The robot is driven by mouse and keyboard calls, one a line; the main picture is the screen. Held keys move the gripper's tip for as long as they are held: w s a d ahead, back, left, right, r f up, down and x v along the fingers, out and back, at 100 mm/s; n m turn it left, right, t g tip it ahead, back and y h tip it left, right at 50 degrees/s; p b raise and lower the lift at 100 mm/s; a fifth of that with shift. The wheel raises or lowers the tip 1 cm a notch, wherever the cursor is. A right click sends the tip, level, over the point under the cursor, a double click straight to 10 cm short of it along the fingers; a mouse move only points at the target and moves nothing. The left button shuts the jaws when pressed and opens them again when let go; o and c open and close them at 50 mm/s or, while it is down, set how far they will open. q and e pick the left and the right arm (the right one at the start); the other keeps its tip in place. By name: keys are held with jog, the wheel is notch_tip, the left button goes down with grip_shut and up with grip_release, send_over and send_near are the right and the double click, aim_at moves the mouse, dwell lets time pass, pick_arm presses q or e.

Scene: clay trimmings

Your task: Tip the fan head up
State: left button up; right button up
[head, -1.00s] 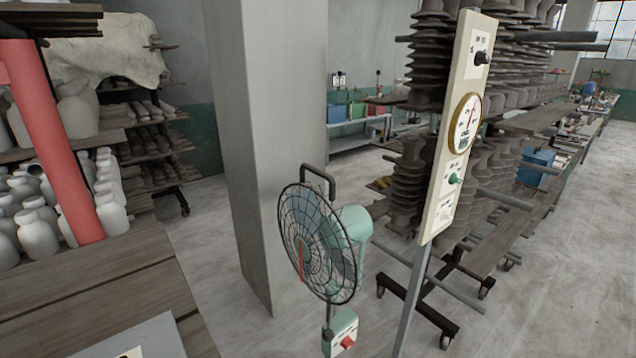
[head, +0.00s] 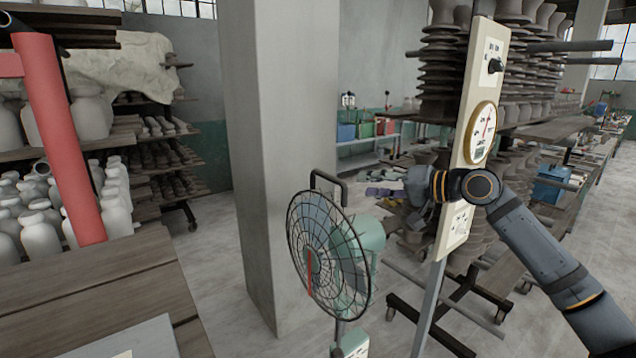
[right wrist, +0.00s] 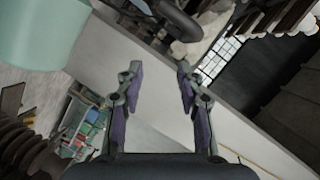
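The fan has a round dark wire cage (head: 322,262) facing left and a pale green motor housing (head: 362,238) behind it. A dark looped handle (head: 328,175) rises above the cage. My right gripper (head: 374,191) is to the right of the handle, close to the fan head, with its fingers pointing left. In the right wrist view its two purple-padded fingers (right wrist: 158,70) are apart with nothing between them. There the green housing (right wrist: 35,30) fills the top left, and a dark curved bar, seemingly the handle (right wrist: 178,18), lies beyond the fingertips. My left gripper is not seen.
A cream control panel (head: 472,140) with a dial stands on a post just right of the fan; my right arm passes in front of it. A grey pillar (head: 270,120) stands behind the fan. A wooden table (head: 110,290) and red post (head: 55,140) are at the left.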

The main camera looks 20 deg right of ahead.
aim_at(329, 175)
jog(key=shift+n+g+y, duration=0.3)
jog(key=shift+n+y, duration=0.1)
jog(key=s+a+r, duration=0.2)
jog(key=a, duration=0.1)
jog(key=shift+a+r, duration=0.15)
jog(key=shift+r, duration=0.25)
jog(key=shift+s+r, duration=0.1)
jog(key=shift+s, duration=0.05)
jog(key=w+p, duration=0.1)
jog(key=p, duration=0.1)
jog(key=shift+w+a+r+p, duration=0.1)
jog(key=shift+w+p, duration=0.15)
jog(key=shift+p, duration=0.15)
jog(key=p+x, duration=0.4)
jog(key=x, duration=0.4)
jog(key=shift+s, duration=0.1)
jog(key=shift+w+a+f, duration=0.25)
jog(key=shift+w+f, duration=0.1)
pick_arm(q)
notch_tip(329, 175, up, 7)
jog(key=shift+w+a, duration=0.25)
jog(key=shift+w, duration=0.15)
pick_arm(e)
jog(key=shift+c, duration=0.2)
grip_shut()
